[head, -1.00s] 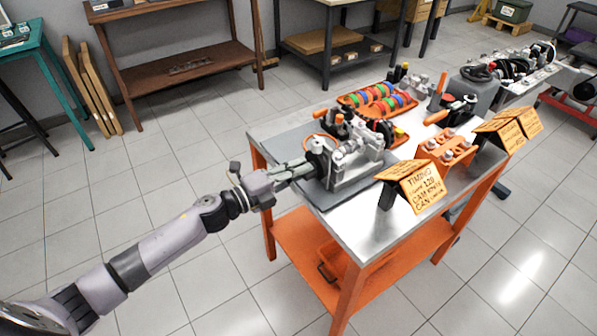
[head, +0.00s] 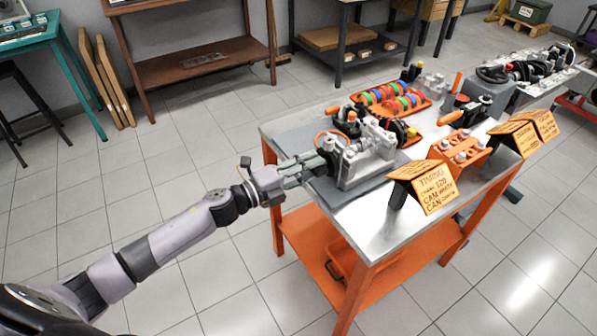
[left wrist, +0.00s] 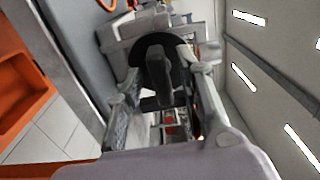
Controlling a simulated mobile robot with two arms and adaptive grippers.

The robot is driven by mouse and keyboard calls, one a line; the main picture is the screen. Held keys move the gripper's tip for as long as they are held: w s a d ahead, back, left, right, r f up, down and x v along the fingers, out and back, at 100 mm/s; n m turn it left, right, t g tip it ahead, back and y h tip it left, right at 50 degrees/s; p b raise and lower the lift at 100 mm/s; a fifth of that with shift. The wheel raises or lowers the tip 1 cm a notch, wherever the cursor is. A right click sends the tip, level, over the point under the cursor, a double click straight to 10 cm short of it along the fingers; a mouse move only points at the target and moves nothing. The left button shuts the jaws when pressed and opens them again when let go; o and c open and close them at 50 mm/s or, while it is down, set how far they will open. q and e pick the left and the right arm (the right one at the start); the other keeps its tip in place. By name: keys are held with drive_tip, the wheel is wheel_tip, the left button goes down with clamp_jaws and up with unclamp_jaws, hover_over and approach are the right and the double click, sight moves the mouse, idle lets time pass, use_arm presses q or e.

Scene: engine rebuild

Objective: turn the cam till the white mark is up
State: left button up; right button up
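The cam's engine fixture (head: 368,165) is a grey metal block on a grey plate at the table's left end. In the left wrist view a black disc (left wrist: 150,50) with a dark bar (left wrist: 160,88) across it faces my gripper. My left gripper (head: 322,164) is at the left end of the fixture. Its fingers (left wrist: 163,80) stand apart on either side of the bar, with gaps showing, so it looks open. I cannot make out the white mark in either view. My right gripper is not in view.
The steel-topped table (head: 385,228) has an orange frame and lower shelf. An orange tray (head: 398,97) of coloured rings stands behind the fixture. An orange holder (head: 462,152) and yellow lettered signs (head: 432,188) stand to the right. Floor is clear left of the table.

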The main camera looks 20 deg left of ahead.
use_arm(q)
drive_tip(key=v, duration=1.2)
